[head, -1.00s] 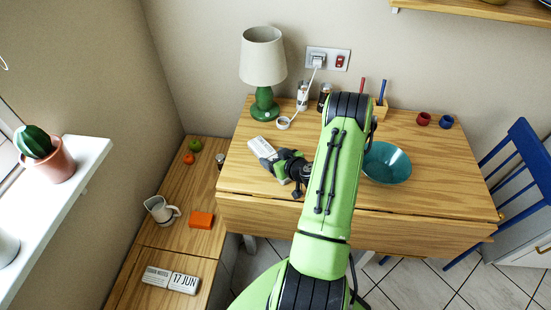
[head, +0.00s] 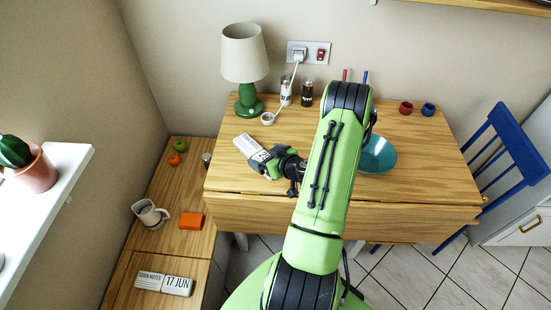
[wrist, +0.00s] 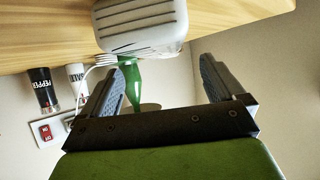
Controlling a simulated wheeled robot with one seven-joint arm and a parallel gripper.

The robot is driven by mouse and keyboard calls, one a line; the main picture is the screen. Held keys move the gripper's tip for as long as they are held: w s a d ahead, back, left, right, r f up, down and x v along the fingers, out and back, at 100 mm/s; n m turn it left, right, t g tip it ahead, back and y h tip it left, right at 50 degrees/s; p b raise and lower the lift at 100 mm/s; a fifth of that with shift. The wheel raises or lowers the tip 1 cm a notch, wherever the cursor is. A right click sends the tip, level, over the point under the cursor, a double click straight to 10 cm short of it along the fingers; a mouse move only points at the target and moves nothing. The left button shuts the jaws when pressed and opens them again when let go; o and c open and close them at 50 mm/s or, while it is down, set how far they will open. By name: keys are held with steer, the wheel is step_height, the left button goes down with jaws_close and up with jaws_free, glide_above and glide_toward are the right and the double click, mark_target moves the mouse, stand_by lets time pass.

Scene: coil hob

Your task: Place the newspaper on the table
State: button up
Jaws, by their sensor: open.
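A pale folded newspaper (head: 248,144) with dark print lies on the wooden table (head: 225,177), toward its left side and in front of the lamp. My gripper (head: 269,160) is close at its right end and hides part of it in the head view. In the wrist view the newspaper (wrist: 140,22) is a white, rounded block with grey lines, just beyond the fingertips. My gripper (wrist: 160,72) is open, with nothing between its fingers. A similar printed bundle (head: 163,283), marked "TOWN NOTES" and "17 JUN", lies on the low bench at lower left.
A green lamp (head: 248,92), a tape roll (head: 267,118) and shakers (head: 307,94) stand behind the newspaper. A teal bowl (head: 378,155) is right of my arm. A pitcher (head: 148,212) and orange block (head: 191,221) sit on the bench.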

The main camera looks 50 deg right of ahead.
steer(key=shift+p+v, duration=1.85)
steer(key=shift+v, duration=2.4)
steer(key=w+a+r+n+g+y, duration=0.25)
steer(key=a+r, duration=0.25)
steer(key=a, duration=0.4)
steer(key=w+a+r+n+g+y, duration=0.2)
steer(key=a+r+n+g+y, duration=0.15)
steer(key=a+r, duration=0.4)
steer(key=s+a+r+m+h, duration=0.4)
steer(key=s+a+r, duration=0.5)
steer(key=s, duration=0.5)
step_height(320, 180, up, 3)
steer(key=shift+f, duration=0.15)
steer(key=shift+s, duration=0.1)
